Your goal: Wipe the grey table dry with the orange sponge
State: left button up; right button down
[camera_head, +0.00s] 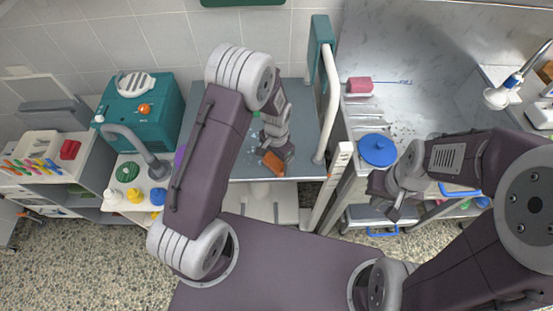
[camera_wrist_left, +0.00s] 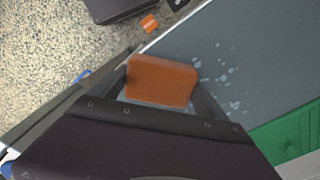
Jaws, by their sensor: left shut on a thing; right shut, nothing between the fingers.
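The grey table (camera_head: 307,163) stands ahead of me between the teal machine and the lighter counter. My left gripper (camera_head: 274,157) is over its front part, shut on the orange sponge (camera_head: 272,162). The sponge (camera_wrist_left: 161,81) also shows between the fingers in the left wrist view. I cannot tell whether it touches the table. In the left wrist view, pale wet spots (camera_wrist_left: 232,75) lie on the grey table (camera_wrist_left: 275,50) beside the sponge. My right gripper (camera_head: 382,199) is shut and empty, in front of the right counter.
A green object (camera_wrist_left: 290,135) is by the table in the left wrist view. A teal upright panel and white rail (camera_head: 327,100) border the table's right side. A blue lid (camera_head: 377,150) and a pink block (camera_head: 360,85) are on the right counter. A teal machine (camera_head: 142,110) stands left.

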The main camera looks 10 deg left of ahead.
pick_arm(q)
jog(key=shift+f, duration=0.2)
jog(key=shift+w+a+r, duration=0.1)
jog(key=shift+w, duration=0.25)
jog(key=shift+w+a, duration=0.2)
jog(key=shift+w, duration=0.45)
jog(key=shift+w+a, duration=0.2)
jog(key=shift+w, duration=0.45)
jog(key=shift+w+a+b, duration=0.1)
jog(key=shift+w+a, duration=0.2)
jog(key=shift+w, duration=0.75)
jog(key=shift+w+a+b, duration=0.15)
jog(key=shift+w+a, duration=0.15)
jog(key=shift+w, duration=0.7)
jog(key=shift+w+a+b, duration=0.1)
jog(key=shift+w+a, duration=0.2)
jog(key=shift+w, duration=0.75)
